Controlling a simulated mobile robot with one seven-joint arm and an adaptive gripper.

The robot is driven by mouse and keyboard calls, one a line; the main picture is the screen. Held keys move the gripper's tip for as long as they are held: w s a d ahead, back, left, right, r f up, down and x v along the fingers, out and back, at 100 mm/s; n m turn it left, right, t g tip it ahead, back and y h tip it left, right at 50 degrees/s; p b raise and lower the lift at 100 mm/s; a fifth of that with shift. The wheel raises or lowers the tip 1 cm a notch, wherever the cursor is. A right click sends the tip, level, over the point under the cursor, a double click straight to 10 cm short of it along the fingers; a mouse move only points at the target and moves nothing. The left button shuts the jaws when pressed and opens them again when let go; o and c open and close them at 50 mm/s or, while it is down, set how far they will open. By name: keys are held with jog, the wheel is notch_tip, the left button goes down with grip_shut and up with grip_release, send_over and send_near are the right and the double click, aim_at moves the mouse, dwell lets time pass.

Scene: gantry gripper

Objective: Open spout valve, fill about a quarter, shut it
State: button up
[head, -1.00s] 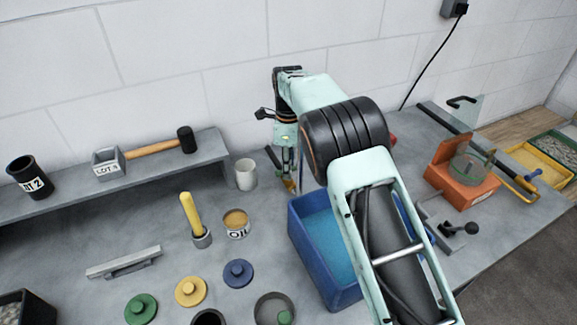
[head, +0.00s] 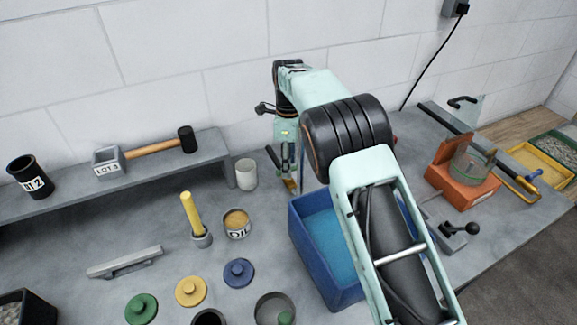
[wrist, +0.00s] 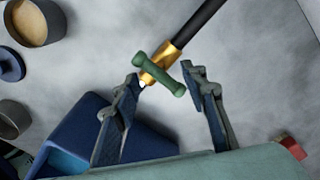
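The spout valve shows in the wrist view as a brass body (wrist: 155,68) on a dark pipe, with a green bar handle (wrist: 168,76) across it. My gripper (wrist: 160,77) is open, one finger on each side of the handle, with gaps on both sides. In the head view my gripper (head: 281,165) hangs behind the blue bin, and the brass (head: 291,185) shows just below it. The blue bin (head: 345,297) has a blue surface inside; it also shows in the wrist view (wrist: 84,133). No stream from the spout is visible.
A white cup (head: 246,175) stands left of my gripper. A shelf (head: 70,195) runs along the wall. An orange box (head: 460,190) and a black-knobbed lever (head: 460,232) are at right.

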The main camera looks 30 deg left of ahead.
notch_tip(320, 180, up, 11)
jog(key=shift+f, duration=0.2)
dwell(0.5)
